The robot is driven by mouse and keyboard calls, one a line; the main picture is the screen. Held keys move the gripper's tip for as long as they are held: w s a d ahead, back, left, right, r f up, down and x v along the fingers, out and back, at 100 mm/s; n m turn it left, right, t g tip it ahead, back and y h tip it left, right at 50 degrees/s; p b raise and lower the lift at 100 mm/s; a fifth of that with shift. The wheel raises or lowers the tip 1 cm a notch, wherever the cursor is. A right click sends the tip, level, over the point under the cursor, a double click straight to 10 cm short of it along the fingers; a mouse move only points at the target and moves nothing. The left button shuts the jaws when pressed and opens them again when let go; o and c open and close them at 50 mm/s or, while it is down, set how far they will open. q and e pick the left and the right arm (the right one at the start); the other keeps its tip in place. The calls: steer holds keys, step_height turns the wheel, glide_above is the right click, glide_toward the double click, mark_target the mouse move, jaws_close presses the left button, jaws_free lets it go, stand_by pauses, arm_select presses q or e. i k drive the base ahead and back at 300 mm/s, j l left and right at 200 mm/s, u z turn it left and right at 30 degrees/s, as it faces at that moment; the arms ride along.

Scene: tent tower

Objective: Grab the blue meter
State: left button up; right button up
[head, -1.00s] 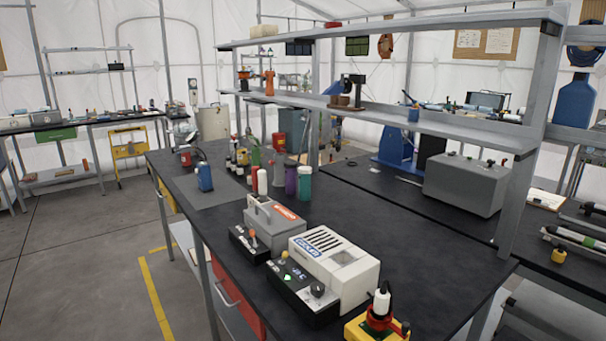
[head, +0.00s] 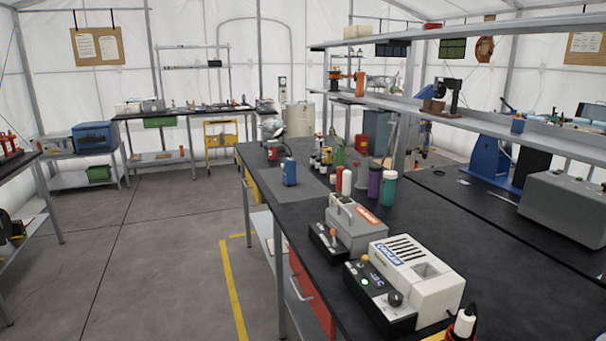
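A small blue handheld device (head: 289,172), which looks like the blue meter, stands upright on a grey mat (head: 312,192) near the left edge of the black workbench (head: 440,218). It is too small for me to read any markings. Neither of my grippers shows in the head view.
A white cooler unit (head: 425,275) and a grey toolbox-like device (head: 357,228) sit on the near bench. Bottles, including a purple one (head: 374,182) and a green one (head: 388,190), stand right of the mat. Open floor (head: 150,240) lies left of the bench.

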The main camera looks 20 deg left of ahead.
mark_target(289, 170)
steer(key=i+j+u, duration=0.3)
steer(key=i+j, duration=0.15)
steer(key=i+j+u, duration=0.35)
steer(key=i, duration=0.25)
steer(key=i+j+u, duration=0.15)
steer(key=i+u, duration=0.15)
steer(key=i, duration=0.25)
steer(key=i+u, duration=0.3)
steer(key=i, duration=0.25)
steer(key=i+j+z, duration=0.1)
steer(key=i+z, duration=0.2)
steer(key=i+j+z, duration=0.3)
steer(key=i, duration=0.2)
steer(key=i+j+z, duration=0.3)
steer(key=i+l, duration=0.1)
